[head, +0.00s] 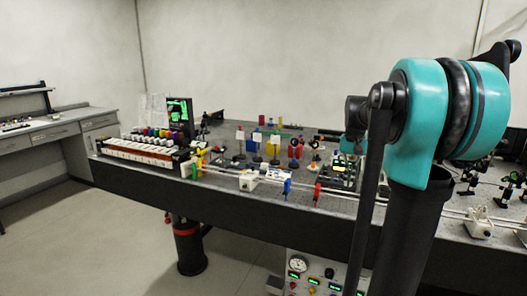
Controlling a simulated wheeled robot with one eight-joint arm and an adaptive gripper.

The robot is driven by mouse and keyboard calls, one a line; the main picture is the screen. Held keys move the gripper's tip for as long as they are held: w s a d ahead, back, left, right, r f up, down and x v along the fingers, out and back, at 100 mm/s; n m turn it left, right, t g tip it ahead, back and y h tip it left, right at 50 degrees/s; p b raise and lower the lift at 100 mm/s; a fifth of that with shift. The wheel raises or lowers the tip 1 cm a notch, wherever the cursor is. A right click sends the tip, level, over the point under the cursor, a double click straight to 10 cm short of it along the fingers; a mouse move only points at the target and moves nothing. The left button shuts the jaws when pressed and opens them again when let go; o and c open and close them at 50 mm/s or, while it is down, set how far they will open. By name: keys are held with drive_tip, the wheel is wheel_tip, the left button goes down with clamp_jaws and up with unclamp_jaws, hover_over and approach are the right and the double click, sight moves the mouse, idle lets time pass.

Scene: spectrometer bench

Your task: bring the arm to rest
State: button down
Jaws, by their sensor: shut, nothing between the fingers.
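My arm stands at the right of the head view, with a large teal and black joint (425,110) close to the camera and dark links running down from it. A smaller dark and teal part (354,125) of my arm shows just left of that joint, over the bench. I cannot make out my gripper's fingers in this view.
A long dark optical bench (225,190) crosses the view, crowded with small coloured mounts and optics. A white rack (145,150) with coloured knobs and a small green-lit screen (179,110) stand at its left. A control panel (315,278) is below. The floor at left is clear.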

drive_tip(key=s+a+f+n+t, duration=0.2)
drive_tip(key=s+a+f, duration=0.3)
drive_tip(key=s+f, duration=0.6)
drive_tip(key=s+a+f+n+t, duration=0.2)
drive_tip(key=s+a+f, duration=0.3)
drive_tip(key=s+f, duration=0.6)
drive_tip(key=shift+a+f+n, duration=0.15)
drive_tip(key=shift+f+n, duration=0.1)
drive_tip(key=shift+n, duration=0.05)
